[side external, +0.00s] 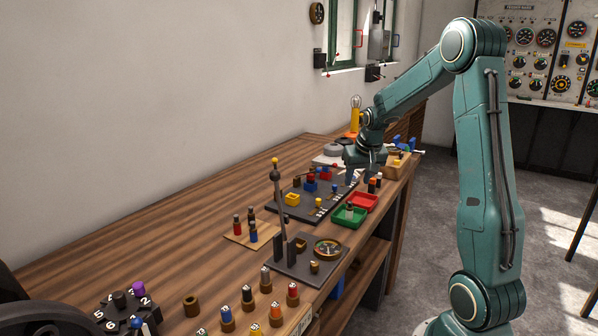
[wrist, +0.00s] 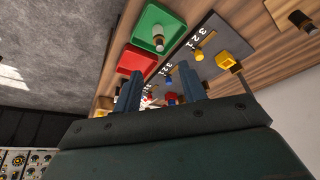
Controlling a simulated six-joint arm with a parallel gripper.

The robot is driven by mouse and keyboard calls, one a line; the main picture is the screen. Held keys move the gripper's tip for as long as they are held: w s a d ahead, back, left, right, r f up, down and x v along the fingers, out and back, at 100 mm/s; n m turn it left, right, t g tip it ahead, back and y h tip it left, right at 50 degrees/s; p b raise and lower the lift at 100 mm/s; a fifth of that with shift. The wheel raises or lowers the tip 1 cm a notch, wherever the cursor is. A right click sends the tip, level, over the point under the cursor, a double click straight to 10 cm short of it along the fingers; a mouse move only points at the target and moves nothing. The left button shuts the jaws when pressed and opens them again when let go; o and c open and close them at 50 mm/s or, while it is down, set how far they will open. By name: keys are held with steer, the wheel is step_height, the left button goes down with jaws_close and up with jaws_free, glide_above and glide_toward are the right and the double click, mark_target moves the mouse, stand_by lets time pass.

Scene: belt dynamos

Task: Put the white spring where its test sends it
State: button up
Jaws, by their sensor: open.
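My gripper (side external: 366,172) is open over the far part of the bench, just past the red tray. In the wrist view its two dark blue fingers (wrist: 158,88) stand apart, with nothing clearly held between them. A small piece with a pale body and dark end (wrist: 158,38) stands in the green tray (wrist: 150,14); it also shows in the side view (side external: 349,209). I cannot tell for sure that it is the white spring. The red tray (side external: 363,203) beside it looks empty. Small white and red bits beyond the fingers are too small to identify.
A dark numbered board (side external: 300,203) with yellow, blue and red pieces lies left of the trays. Nearer stand a gauge (side external: 327,249) and an upright lever (side external: 278,200). Several small numbered cylinders (side external: 268,279) stand at the front. Bare wood is free at left.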

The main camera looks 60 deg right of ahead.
steer(key=shift+s+a+r, duration=0.1)
steer(key=shift+s+r, duration=0.05)
steer(key=shift+r, duration=0.2)
stand_by(0.4)
steer(key=s+a+r+n+t+y, duration=0.15)
steer(key=a+r, duration=0.25)
steer(key=a, duration=0.5)
steer(key=s+a+r+n, duration=0.1)
steer(key=a+r+n, duration=0.25)
steer(key=a, duration=0.65)
steer(key=s+a+r+n+y, duration=0.1)
steer(key=s+a+n, duration=0.3)
steer(key=s+a, duration=0.9)
steer(key=shift+s+a+r+t+y, duration=0.15)
steer(key=shift+s+a+t+y, duration=0.05)
steer(key=shift+a+t+y, duration=0.2)
